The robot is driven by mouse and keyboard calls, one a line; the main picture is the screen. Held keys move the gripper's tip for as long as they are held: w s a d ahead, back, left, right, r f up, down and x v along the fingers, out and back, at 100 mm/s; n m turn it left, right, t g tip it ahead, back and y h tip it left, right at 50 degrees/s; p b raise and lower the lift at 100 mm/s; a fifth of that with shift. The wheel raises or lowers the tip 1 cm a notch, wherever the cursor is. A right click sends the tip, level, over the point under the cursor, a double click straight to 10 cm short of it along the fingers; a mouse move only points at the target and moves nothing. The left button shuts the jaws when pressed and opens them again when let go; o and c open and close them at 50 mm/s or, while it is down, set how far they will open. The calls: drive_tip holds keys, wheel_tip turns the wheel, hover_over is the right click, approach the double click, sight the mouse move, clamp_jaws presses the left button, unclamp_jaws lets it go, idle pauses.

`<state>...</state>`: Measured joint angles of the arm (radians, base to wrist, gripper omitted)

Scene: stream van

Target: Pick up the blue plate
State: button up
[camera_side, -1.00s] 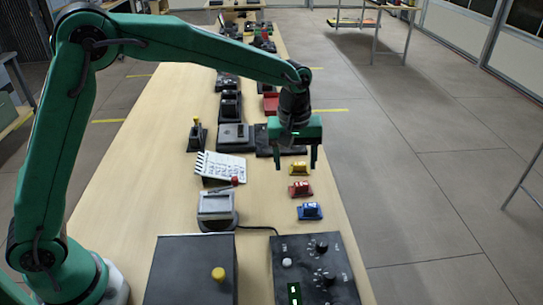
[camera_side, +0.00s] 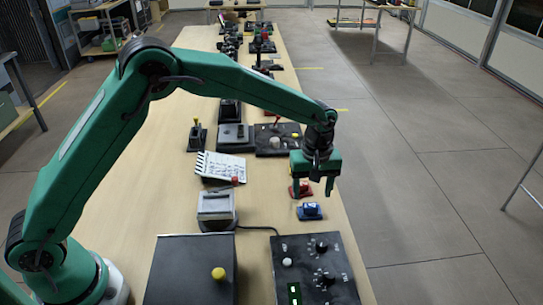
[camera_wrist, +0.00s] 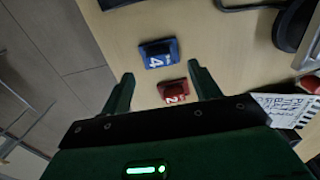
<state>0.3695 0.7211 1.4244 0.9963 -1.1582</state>
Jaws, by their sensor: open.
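The blue plate (camera_side: 310,212) lies on the table near its right edge, a small blue piece with a dark raised block on top. In the wrist view the blue plate (camera_wrist: 168,60) shows a white 4 and lies just beyond my fingertips. My gripper (camera_side: 314,191) is open and empty, pointing down above the table; it also shows in the wrist view (camera_wrist: 161,72). A red plate (camera_wrist: 173,92) marked 2 lies between the fingers in the wrist view. In the side view the red plate (camera_side: 304,189) is partly hidden by my gripper.
A spiral notepad (camera_side: 219,167) and a grey device (camera_side: 216,206) stand left of the plates. A black control panel (camera_side: 305,258) with knobs and a dark box (camera_side: 190,268) lie toward the front.

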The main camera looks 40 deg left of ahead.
sight(311, 205)
drive_tip(key=shift+f, duration=0.25)
drive_tip(key=shift+w+f, duration=0.1)
drive_tip(key=shift+f, duration=2.4)
drive_tip(key=shift+c, duration=0.2)
drive_tip(key=c, duration=1.1)
